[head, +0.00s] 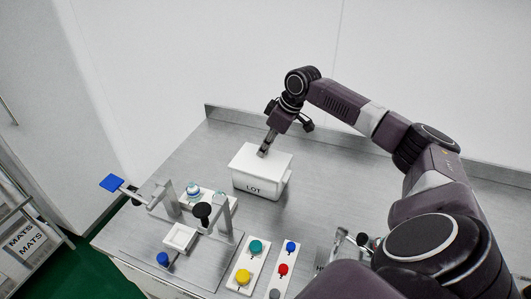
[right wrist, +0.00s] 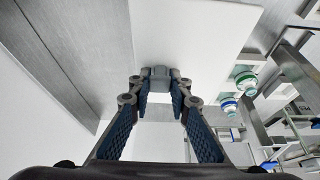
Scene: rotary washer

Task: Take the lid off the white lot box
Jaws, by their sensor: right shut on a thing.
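The white lot box (head: 258,188), marked LOT, stands on the steel bench near its back. Its flat white lid (head: 247,158) is on top; I see no clear gap between lid and box. My right gripper (head: 264,151) reaches down from above onto the middle of the lid. In the right wrist view its blue-padded fingers (right wrist: 159,90) close around a small grey grip on the white lid (right wrist: 205,35). The fingers hide most of this grip in the head view. My left gripper is out of view.
Bench left and right of the box is clear; a low back ledge runs behind.

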